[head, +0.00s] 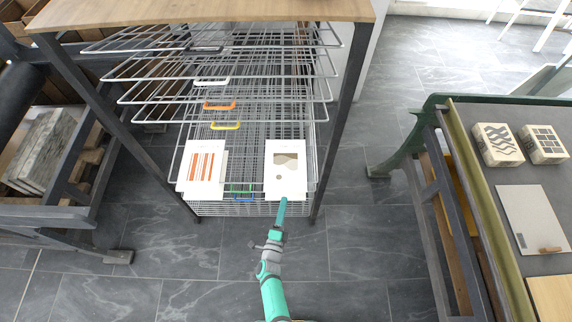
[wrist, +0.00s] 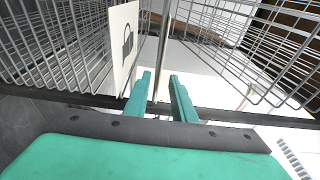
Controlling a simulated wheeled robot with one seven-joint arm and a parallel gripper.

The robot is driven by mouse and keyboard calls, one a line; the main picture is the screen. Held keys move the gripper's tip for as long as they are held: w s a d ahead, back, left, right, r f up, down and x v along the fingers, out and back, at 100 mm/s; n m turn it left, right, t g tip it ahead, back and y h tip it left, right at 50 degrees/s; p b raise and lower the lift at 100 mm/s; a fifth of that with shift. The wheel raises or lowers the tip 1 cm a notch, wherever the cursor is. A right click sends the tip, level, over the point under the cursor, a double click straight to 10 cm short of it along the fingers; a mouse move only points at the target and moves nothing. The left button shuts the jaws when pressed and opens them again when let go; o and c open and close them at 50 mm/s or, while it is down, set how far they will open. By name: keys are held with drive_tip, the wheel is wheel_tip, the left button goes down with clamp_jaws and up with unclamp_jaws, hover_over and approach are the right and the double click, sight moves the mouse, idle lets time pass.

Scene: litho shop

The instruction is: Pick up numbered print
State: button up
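The left print (head: 202,176) has orange vertical stripes. The right print (head: 285,170) has beige and brown shapes. I cannot read a number on either. My gripper (head: 283,205) is at the front edge of the right print. In the wrist view my gripper (wrist: 161,80) is open, with a thin grey strip seen edge-on between its fingers. I cannot tell whether they touch it. A white sheet with a dark shape (wrist: 126,42) stands left of the fingers in that view.
More wire shelves with coloured handles, orange (head: 219,106) and yellow (head: 226,126) among them, sit above under a wooden top (head: 200,12). A green-framed press table (head: 535,180) is at the right, a low bench (head: 45,215) at the left. The floor between is clear.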

drive_tip(key=shift+a+x, duration=0.1)
drive_tip(key=shift+x, duration=1.55)
drive_tip(key=shift+a+x, duration=0.15)
drive_tip(key=shift+x, duration=1.45)
drive_tip(key=shift+r, duration=0.1)
drive_tip(key=shift+c, duration=0.2)
clamp_jaws()
